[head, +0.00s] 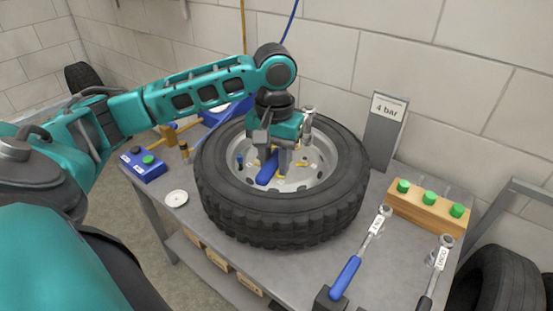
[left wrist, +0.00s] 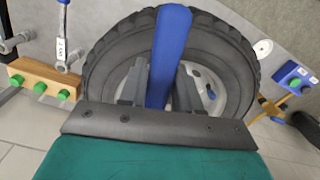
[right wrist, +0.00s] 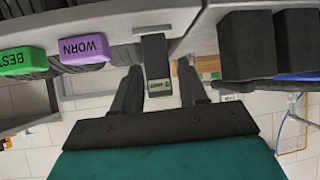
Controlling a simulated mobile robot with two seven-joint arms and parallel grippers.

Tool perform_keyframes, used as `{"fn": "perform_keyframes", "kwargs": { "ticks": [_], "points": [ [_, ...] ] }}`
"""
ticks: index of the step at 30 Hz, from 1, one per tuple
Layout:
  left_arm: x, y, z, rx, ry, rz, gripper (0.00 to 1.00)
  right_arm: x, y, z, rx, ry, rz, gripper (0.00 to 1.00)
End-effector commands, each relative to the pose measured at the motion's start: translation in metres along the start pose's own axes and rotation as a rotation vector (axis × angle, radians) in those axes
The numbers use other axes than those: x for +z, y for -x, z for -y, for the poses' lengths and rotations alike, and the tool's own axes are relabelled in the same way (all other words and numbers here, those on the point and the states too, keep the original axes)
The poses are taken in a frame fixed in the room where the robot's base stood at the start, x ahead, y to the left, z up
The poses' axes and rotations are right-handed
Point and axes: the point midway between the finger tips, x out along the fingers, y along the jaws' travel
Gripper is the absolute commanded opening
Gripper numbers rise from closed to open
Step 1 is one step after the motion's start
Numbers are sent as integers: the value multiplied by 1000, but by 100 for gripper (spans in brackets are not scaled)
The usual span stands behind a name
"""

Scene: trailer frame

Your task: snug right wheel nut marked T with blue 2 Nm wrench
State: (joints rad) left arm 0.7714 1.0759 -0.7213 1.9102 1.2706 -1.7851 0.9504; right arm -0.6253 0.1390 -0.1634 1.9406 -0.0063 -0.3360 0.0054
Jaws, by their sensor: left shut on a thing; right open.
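My left gripper (head: 286,150) is over the hub of the tyred wheel (head: 215,200). It is shut on a blue handle (head: 267,167), which shows large between the fingers in the left wrist view (left wrist: 172,45). A silver socket end (head: 308,112) shows beside this gripper; I cannot tell whether it joins the handle. A second blue-handled wrench (head: 347,275) with a white label lies on the bench. No T mark is readable, and the gripper hides part of the hub. My right gripper (right wrist: 158,88) is open, outside the head view.
A dark-handled wrench (head: 437,265) lies at the right, near a wooden block with green knobs (head: 430,210). A "4 bar" sign (head: 385,130) stands behind the wheel. A blue button box (head: 142,165) and small white dish (head: 177,198) are left. Green (right wrist: 22,60) and purple (right wrist: 84,49) tags show in the right wrist view.

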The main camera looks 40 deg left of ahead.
Motion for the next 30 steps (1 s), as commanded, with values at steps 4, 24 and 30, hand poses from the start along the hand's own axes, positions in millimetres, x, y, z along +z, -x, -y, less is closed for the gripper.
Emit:
{"fn": "perform_keyframes", "kwargs": {
  "ticks": [4,24,30],
  "points": [
    [-1,2,-2,3,7,-6,0,0,0,-1,1,2,0,43],
    [-8,-16,-55,-2,265,-7,0,0,0,-2,1,5,0,43],
    [-8,-34,-55,0,264,-7,0,0,0,-2,1,5,0,43]
  ]
}}
